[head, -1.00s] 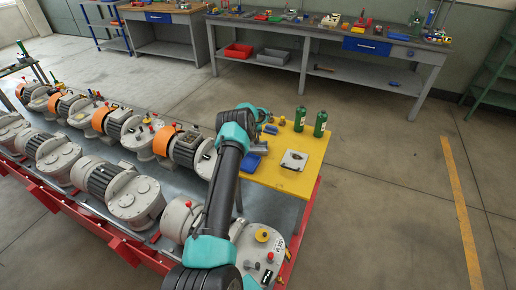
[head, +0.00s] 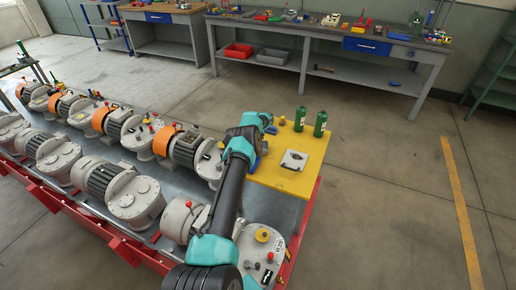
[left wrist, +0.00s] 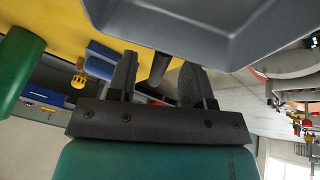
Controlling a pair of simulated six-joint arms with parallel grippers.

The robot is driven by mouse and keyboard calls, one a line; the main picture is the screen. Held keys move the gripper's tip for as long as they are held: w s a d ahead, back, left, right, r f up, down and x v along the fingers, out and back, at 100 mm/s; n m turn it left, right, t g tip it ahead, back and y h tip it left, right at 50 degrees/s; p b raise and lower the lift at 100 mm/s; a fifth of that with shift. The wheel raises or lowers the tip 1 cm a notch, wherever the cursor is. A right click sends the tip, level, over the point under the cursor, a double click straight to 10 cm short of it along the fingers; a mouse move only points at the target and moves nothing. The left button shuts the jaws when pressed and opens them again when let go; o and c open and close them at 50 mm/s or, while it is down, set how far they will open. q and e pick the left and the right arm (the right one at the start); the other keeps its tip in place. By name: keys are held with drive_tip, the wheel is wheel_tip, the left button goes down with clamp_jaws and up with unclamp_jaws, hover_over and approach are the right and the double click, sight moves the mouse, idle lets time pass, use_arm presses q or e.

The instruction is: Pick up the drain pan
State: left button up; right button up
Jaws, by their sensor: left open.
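A grey, shallow pan with a raised rim, which looks like the drain pan (left wrist: 205,32), fills the top of the left wrist view, close to the camera. I cannot make it out clearly in the head view, where my arm covers part of the yellow tabletop. My left gripper (left wrist: 155,75) has its two dark fingers apart, with nothing clearly held between them. A dark round part shows behind the gap. In the head view my left gripper (head: 268,121) is at the far left edge of the yellow top, small and partly hidden by its wrist. My right gripper is not in view.
The yellow tabletop (head: 275,179) holds two green bottles (head: 320,123) and a light square plate (head: 294,160). A blue object (left wrist: 100,62) lies near the fingers. Motor units (head: 134,200) crowd the metal bench at left. Open floor lies right.

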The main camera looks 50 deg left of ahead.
use_arm(q)
drive_tip(key=shift+w+f, duration=0.15)
drive_tip(key=shift+f, duration=0.35)
drive_tip(key=shift+c, duration=0.2)
clamp_jaws()
idle(0.3)
